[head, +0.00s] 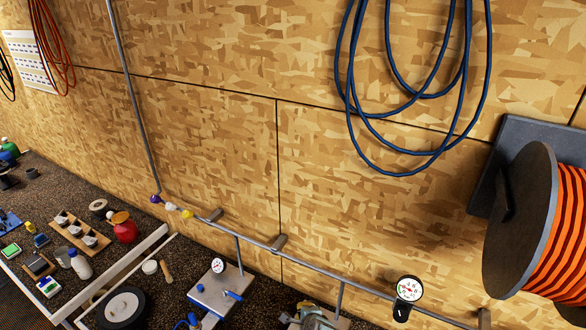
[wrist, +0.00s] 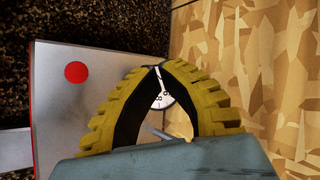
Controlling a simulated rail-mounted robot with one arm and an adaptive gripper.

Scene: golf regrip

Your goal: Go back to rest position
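My gripper (wrist: 158,66) shows in the wrist view as two yellow ribbed fingers with dark inner faces. The fingers bow outward and their tips meet, with nothing visible held at the tips. Through the gap between them I see part of a white round dial (wrist: 162,98), apparently beyond the fingers. My gripper and arm are not in the head view.
The wrist view shows a grey panel (wrist: 60,110) with a red dot and the wooden wall (wrist: 240,50). In the head view, a pipe with gauges (head: 410,288) runs along the wall. A cluttered bench (head: 70,185) is at left, a hose reel (head: 525,225) at right.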

